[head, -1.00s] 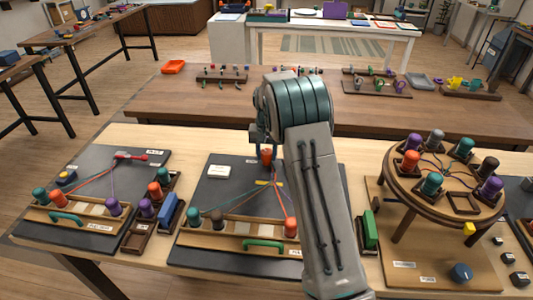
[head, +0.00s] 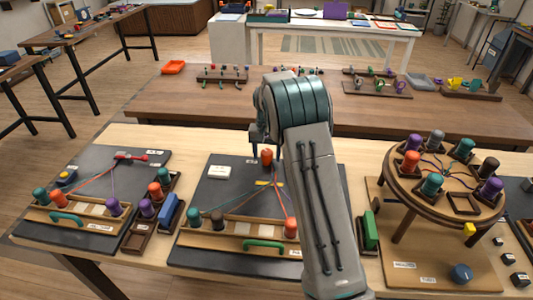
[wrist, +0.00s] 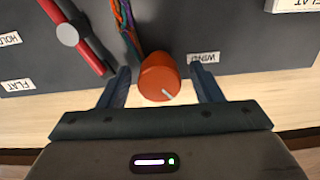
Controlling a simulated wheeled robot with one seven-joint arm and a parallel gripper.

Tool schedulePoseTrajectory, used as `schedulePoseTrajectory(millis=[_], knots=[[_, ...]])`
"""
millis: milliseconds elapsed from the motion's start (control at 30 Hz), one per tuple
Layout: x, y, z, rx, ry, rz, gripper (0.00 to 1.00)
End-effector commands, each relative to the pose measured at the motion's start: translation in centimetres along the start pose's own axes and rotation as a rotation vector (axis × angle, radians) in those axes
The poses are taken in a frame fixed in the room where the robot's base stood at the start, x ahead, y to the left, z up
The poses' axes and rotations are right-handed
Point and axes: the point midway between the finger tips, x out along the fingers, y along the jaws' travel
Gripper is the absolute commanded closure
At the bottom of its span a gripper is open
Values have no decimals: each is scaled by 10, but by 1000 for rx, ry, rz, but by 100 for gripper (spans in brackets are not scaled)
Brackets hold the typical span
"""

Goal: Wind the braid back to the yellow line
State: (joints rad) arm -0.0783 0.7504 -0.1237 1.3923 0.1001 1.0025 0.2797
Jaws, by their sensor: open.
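The orange winding knob (wrist: 159,77) has a pale pointer mark and stands beside the WIND label (wrist: 203,57) in the wrist view. My gripper (wrist: 160,70) is open, with one finger on each side of the knob and visible gaps. In the head view my gripper (head: 266,152) is over the knob (head: 267,158) at the back of the middle board. The multicoloured braid (wrist: 126,28) runs up beside the knob. A yellow line (head: 263,183) shows on the board in the head view. Whether the braid's end meets it is too small to tell.
A red lever (wrist: 78,38) lies left of the braid in the wrist view, near HOLD and FLAT labels. The middle board's front rack holds teal, brown and orange bobbins (head: 291,227). A round braiding stand (head: 400,192) is at the right.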

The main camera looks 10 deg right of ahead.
Motion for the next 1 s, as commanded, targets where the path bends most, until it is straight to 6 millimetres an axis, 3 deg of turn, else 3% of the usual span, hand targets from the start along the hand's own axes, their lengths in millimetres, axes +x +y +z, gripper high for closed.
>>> schedulePoseTrajectory(millis=[133,267,700,1000], knots=[[-6,0,0,0,0,0,41],[-24,0,0,0,2,-1,41],[-118,0,-1,0,3,-1,41],[-138,0,0,0,1,0,41]])
